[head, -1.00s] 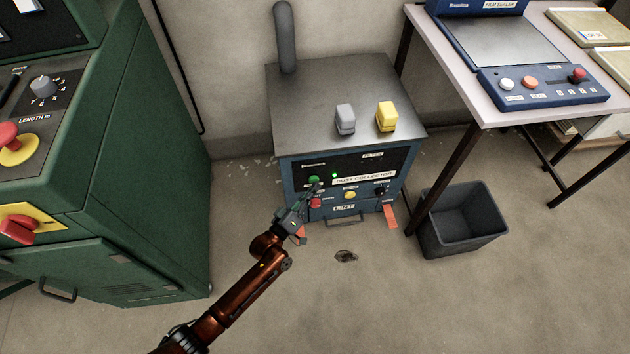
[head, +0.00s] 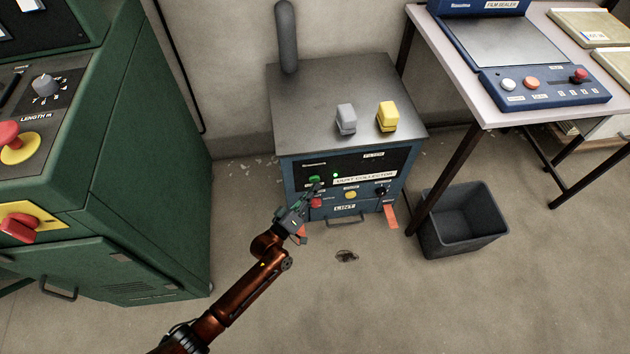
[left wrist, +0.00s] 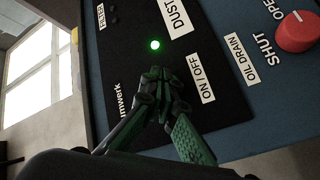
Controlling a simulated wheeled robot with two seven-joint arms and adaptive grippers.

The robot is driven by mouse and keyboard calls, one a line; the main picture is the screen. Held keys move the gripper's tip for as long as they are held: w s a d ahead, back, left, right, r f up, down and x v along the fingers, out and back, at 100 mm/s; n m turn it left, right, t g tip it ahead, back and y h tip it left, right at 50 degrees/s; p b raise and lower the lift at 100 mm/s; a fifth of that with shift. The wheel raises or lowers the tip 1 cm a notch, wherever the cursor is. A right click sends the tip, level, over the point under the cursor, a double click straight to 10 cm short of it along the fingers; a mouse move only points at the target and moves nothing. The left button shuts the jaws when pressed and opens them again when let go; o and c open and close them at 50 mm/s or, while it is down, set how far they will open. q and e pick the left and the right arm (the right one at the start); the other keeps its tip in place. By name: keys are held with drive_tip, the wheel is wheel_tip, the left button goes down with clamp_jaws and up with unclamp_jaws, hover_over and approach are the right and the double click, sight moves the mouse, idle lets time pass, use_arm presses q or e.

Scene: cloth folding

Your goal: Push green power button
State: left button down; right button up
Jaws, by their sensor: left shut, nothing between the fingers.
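The green power button (head: 314,179) is on the black front panel of the dust collector (head: 345,167), left of a small lit green lamp (head: 335,175). My left gripper (head: 317,188) is shut and empty. In the left wrist view the fingertips (left wrist: 168,106) are beside the ON / OFF label (left wrist: 194,79), below the lit lamp (left wrist: 155,45). The button is hidden behind the fingers there. My right gripper is in neither view.
A red knob (head: 316,202) and a yellow button (head: 351,195) are close to the gripper on the same front. A green machine (head: 150,130) stands at the left. A dark bin (head: 463,237) and a table (head: 466,108) are at the right. The floor in front is mostly clear.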

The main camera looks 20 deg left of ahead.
use_arm(q)
drive_tip(key=shift+w, duration=0.1)
idle(0.3)
drive_tip(key=shift+w+a, duration=0.25)
drive_tip(key=shift+w, duration=0.05)
